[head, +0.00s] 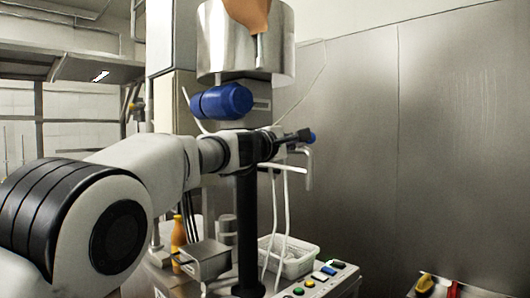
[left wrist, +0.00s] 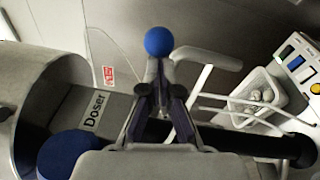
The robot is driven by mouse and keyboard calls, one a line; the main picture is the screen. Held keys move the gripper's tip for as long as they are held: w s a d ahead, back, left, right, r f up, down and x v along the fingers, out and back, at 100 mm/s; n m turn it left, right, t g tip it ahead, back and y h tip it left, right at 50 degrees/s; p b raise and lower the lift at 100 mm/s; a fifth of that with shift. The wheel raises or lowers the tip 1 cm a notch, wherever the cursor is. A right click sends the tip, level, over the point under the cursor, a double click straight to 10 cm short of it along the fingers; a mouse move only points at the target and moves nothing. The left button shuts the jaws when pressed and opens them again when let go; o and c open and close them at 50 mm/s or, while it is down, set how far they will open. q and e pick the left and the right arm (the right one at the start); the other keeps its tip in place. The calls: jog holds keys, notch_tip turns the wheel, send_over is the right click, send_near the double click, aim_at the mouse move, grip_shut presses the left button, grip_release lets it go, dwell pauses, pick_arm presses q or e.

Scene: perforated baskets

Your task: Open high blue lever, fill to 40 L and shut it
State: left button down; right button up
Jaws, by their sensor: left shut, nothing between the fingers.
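The blue ball knob (head: 311,137) of a lever shows just past the tips of my left gripper (head: 292,137). In the left wrist view the knob (left wrist: 158,42) is straight ahead of my left gripper (left wrist: 158,75). The fingers are shut with nothing held between them. I cannot tell whether the tips touch the knob, and the lever's stem is mostly hidden behind the fingers. A grey box labelled "Doser" (left wrist: 95,110) is at the left in the wrist view. No litre reading is legible. My right gripper is out of view.
A steel hopper (head: 245,45) and a blue cylindrical housing (head: 222,102) stand above my arm. Below are a white perforated basket (head: 298,260), a button panel (head: 318,283) and an orange bottle (head: 179,240). White pipes hang near the gripper.

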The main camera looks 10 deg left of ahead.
aim_at(314, 141)
pick_arm(q)
jog(key=d, duration=0.4)
jog(key=shift+w+d, duration=0.25)
jog(key=shift+d, duration=0.15)
dwell(0.4)
